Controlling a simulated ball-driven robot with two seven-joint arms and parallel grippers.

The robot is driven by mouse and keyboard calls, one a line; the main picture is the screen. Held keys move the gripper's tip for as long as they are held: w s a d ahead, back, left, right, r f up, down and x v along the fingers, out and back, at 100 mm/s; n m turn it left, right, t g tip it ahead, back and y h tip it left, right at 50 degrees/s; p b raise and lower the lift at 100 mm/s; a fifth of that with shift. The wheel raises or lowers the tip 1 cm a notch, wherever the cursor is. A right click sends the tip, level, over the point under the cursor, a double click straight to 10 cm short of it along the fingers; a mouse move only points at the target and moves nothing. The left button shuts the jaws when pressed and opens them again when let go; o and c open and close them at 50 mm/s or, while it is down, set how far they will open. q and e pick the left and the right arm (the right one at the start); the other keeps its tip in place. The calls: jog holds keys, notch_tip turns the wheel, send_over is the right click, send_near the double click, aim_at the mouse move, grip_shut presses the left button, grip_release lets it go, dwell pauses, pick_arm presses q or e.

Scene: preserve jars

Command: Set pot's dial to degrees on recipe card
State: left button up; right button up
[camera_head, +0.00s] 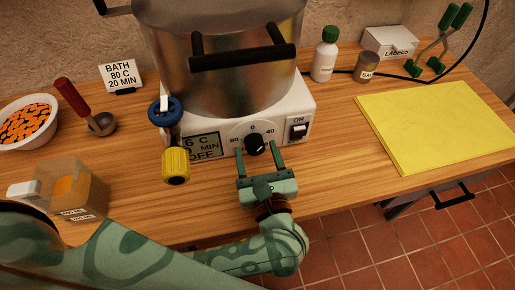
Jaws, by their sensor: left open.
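The pot (222,75) is a large steel vessel with a black handle on a white base. Its black dial (255,143) is on the base front, with marks 0, 40 and 80 around it. A partly covered display (203,146) to the left shows "6 C", "MIN" and "OFF". The recipe card (121,75) stands at the back left and reads "BATH 80 C 20 MIN". My left gripper (259,160) is open, its two fingers pointing at the dial, one on each side. Whether they touch it I cannot tell. My right gripper is not in view.
A switch (298,129) marked ON is right of the dial. A measuring jug (75,187), ladle (101,123) and bowl (27,121) are left. A yellow mat (435,125) lies right.

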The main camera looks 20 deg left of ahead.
pick_arm(q)
jog(key=c, duration=1)
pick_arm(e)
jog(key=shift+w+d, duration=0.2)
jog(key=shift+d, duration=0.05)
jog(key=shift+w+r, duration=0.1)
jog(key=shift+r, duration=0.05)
pick_arm(q)
jog(key=m+p, duration=0.3)
jog(key=m, duration=0.1)
jog(key=shift+s+r, duration=0.1)
jog(key=shift+r, duration=0.05)
jog(key=shift+m+p, duration=0.8)
jog(key=shift+m, duration=0.6)
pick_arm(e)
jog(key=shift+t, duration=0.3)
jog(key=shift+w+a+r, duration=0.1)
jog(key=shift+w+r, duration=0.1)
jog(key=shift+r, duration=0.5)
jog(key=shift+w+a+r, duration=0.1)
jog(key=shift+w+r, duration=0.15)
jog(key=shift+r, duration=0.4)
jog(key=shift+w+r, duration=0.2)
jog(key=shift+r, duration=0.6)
pick_arm(q)
jog(key=o, duration=1)
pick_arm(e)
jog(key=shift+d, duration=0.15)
